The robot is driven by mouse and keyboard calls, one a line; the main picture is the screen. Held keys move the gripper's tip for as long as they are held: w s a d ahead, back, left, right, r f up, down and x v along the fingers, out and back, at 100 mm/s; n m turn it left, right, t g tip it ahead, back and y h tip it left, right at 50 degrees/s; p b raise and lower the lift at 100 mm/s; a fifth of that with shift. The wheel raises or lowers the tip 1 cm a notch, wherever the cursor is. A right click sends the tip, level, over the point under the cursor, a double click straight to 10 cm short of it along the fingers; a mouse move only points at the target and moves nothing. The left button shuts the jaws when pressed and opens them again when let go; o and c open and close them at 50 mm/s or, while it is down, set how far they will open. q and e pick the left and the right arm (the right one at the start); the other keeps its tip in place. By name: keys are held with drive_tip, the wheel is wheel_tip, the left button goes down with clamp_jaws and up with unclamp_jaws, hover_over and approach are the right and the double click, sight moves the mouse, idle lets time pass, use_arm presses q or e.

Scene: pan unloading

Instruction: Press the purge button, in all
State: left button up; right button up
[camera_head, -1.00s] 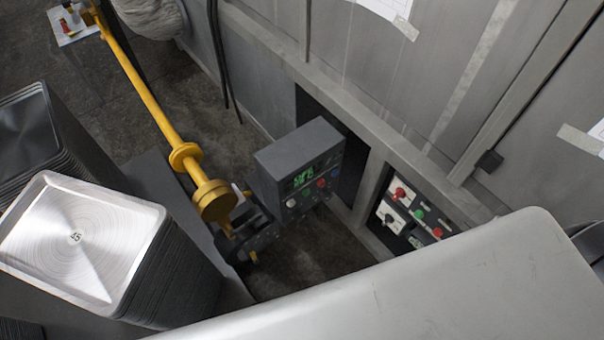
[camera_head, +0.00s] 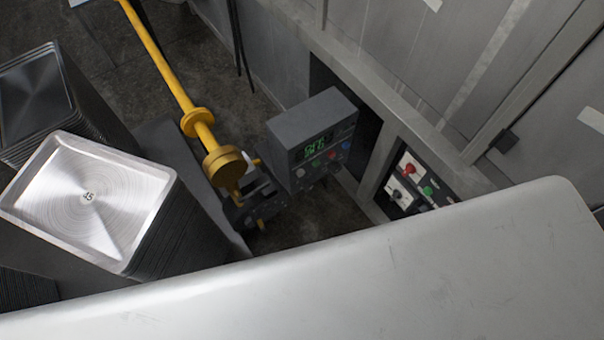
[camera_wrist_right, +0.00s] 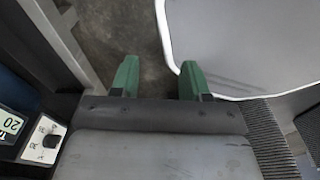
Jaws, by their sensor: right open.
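A grey control box (camera_head: 312,135) with a green-lit display stands at the middle of the head view. Its front has a row of small buttons: white (camera_head: 299,172), green (camera_head: 315,163), red (camera_head: 332,155) and blue (camera_head: 345,146). I cannot read which is the purge button. A wall panel (camera_head: 409,186) with red and green buttons and a black switch is to its right, partly hidden. In the right wrist view my right gripper (camera_wrist_right: 158,80) is open, its two green fingers apart with nothing between them. My left gripper is not in view.
A stack of metal pans (camera_head: 92,200) stands at the left, a darker stack (camera_head: 35,95) behind it. A yellow pipe (camera_head: 170,65) runs near the box. A large pale surface covers the lower head view. A display and dial (camera_wrist_right: 45,140) show at the wrist view's left.

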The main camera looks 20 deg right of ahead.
clamp_jaws()
drive_tip(key=shift+d, duration=0.1)
idle(1.3)
